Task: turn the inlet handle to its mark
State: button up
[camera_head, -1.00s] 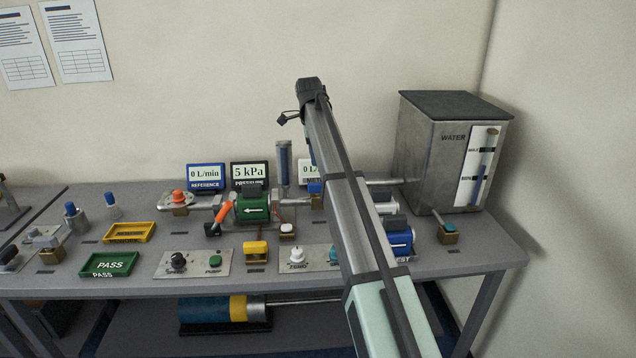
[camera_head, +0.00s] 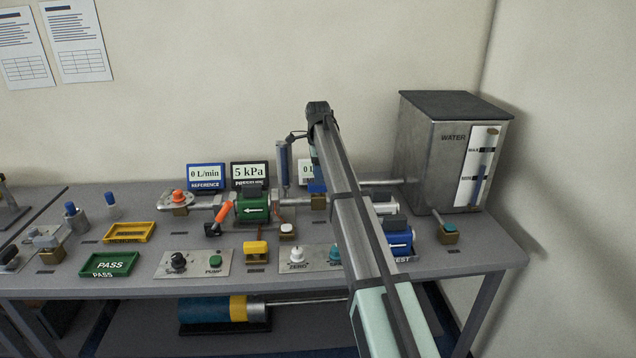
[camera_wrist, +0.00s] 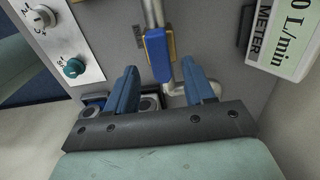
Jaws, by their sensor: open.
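A blue handle (camera_wrist: 159,56) with a yellow edge sits on the metal pipe in the wrist view. I take it as the inlet handle; the small label beside it is too blurred to read, and I cannot make out its mark. In the head view a blue part (camera_head: 317,187) at the pipe shows just left of my arm, partly hidden. My gripper (camera_wrist: 160,68) is open, with its blue fingers apart. The handle appears between and beyond the fingertips, and nothing is held. In the head view my arm hides the fingers.
A green unit (camera_head: 252,209) with an orange lever (camera_head: 222,216) stands left on the pipe line. The water tank (camera_head: 413,150) stands right. A meter display (camera_wrist: 290,38) is close to the gripper's right in the wrist view. A knob panel (camera_wrist: 78,30) lies left.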

aim_at(318, 188)
jog(key=shift+f, duration=1.8)
grip_shut()
